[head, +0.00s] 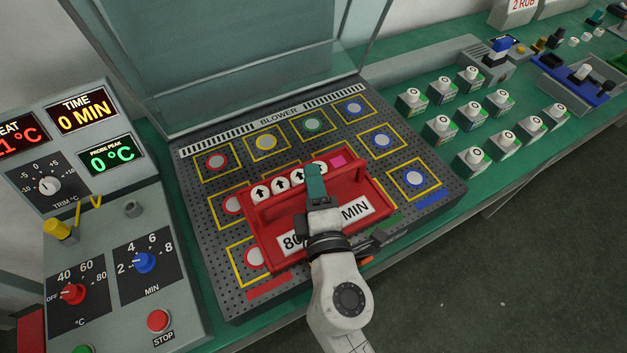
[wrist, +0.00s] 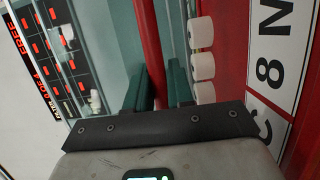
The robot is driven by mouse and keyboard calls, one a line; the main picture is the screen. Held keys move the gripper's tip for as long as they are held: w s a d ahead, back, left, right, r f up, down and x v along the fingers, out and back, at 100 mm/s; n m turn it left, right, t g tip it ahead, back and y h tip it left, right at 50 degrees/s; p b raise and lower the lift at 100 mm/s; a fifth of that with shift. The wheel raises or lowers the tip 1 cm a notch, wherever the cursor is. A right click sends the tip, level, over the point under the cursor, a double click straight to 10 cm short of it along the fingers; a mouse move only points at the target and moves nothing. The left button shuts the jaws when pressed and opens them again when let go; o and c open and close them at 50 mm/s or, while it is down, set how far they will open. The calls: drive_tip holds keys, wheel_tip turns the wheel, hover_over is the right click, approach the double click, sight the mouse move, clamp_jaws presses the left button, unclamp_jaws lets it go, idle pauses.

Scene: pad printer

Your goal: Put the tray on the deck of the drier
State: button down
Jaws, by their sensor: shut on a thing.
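The red tray (head: 375,196) has a raised handle bar and a white label reading 80 and MIN. Several white round pieces with black arrows stand in a row along it, beside a pink square. It is over the drier's dark perforated deck (head: 222,190), turned at a slant, and covers some of the yellow-framed squares. I cannot tell whether it touches the deck. My gripper (head: 316,180) is shut on the handle bar from above. In the wrist view the red bar (wrist: 152,50) runs between the teal fingers (wrist: 155,95).
The drier's clear hood (head: 250,60) stands raised behind the deck. A control panel (head: 110,260) with knobs and displays is at the left. On the green bench at the right stand several small white-topped blocks (head: 470,108). The grey floor (head: 540,230) is clear.

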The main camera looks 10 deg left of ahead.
drive_tip(key=c, duration=1)
unclamp_jaws()
drive_tip(key=shift+s, duration=0.1)
drive_tip(key=b+v, duration=0.2)
drive_tip(key=v, duration=0.8)
drive_tip(key=shift+s+d+f+b, duration=0.1)
drive_tip(key=shift+s+b, duration=0.1)
drive_tip(key=shift+b, duration=0.15)
drive_tip(key=shift+s+d, duration=0.2)
drive_tip(key=shift+s, duration=0.45)
